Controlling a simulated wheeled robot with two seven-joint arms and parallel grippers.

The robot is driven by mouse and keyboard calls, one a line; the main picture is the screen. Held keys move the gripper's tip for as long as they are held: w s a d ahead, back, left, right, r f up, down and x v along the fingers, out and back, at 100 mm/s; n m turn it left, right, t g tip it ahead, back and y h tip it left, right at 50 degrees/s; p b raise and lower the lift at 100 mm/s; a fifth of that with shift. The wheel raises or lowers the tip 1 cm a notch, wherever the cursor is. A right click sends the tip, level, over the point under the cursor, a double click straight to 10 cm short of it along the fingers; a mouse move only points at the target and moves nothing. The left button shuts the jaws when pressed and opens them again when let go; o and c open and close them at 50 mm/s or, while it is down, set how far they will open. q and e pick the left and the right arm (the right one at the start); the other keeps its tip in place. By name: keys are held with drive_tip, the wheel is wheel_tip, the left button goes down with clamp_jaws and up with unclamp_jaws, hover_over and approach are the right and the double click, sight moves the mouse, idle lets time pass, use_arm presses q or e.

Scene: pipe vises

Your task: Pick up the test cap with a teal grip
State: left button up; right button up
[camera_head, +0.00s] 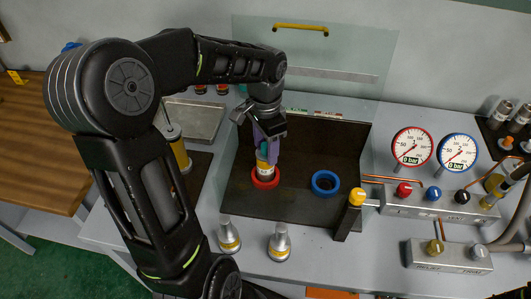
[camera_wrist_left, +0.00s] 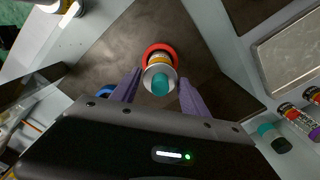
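A silver cylindrical piece with a yellow band and a teal grip (camera_wrist_left: 160,82) stands in a red ring in the left wrist view. Its lower part shows in the head view (camera_head: 264,168), while its top is hidden there behind my gripper. My left gripper (camera_head: 266,145) is above it, pointing down. In the left wrist view its two purple fingers (camera_wrist_left: 160,98) are spread, one on each side of the teal grip, with gaps visible. Another teal-topped piece (camera_wrist_left: 266,129) is at the right of the left wrist view. My right gripper is not in view.
The red ring (camera_head: 265,183) and an empty blue ring (camera_head: 325,187) are on a dark plate inside a clear shield. Two silver cones (camera_head: 229,240) (camera_head: 280,246) stand in front. A yellow-knobbed post (camera_head: 356,197), valve block (camera_head: 425,205) and gauges are to the right. A metal tray (camera_head: 195,122) is behind left.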

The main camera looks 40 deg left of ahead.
sight(266, 145)
use_arm(q)
clamp_jaws()
idle(0.3)
wheel_tip(266, 145, up, 6)
drive_tip(key=p, duration=0.4)
drive_tip(key=shift+r+p, duration=0.1)
drive_tip(key=shift+p, duration=0.3)
drive_tip(key=shift+r+b, duration=0.5)
drive_tip(key=shift+r, duration=1.45)
